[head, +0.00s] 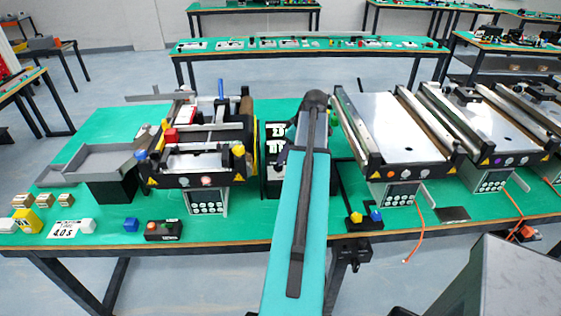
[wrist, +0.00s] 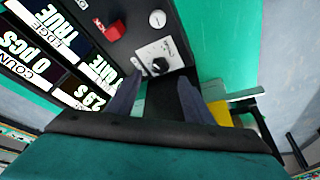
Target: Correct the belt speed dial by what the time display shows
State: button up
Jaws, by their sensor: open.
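The dial, a black knob (wrist: 159,66) on a white plate, sits on a black panel in the wrist view. My gripper (wrist: 157,88) is open, with its two dark fingers apart and pointing toward the knob; I cannot tell whether they touch it. Left of the dial, a tilted display panel (wrist: 50,52) shows white text: "TRUE", "0 pcs" and a seconds value like "2.9 s", partly cut by a finger. In the head view the display box (head: 274,159) stands behind my arm, which hides the dial and my gripper there.
A red switch (wrist: 111,30) and a round white button (wrist: 157,18) are near the dial.

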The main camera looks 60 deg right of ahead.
aim_at(278, 166)
jog(key=shift+p+x, duration=0.9)
jog(key=shift+x, duration=2.35)
jog(key=c, duration=1.1)
jog(key=shift+o, duration=0.3)
jog(key=shift+a+f+m+b, duration=0.1)
jog(key=shift+a+m+b, duration=0.05)
jog(key=shift+m+b, duration=0.35)
jog(key=shift+a+m+h+b, duration=0.1)
jog(key=shift+m+h+b, duration=0.4)
jog(key=shift+m, duration=0.3)
jog(key=shift+w+a+m+g+h+b, duration=0.1)
jog(key=shift+m+g+h+b, duration=0.35)
jog(key=shift+m, duration=1.25)
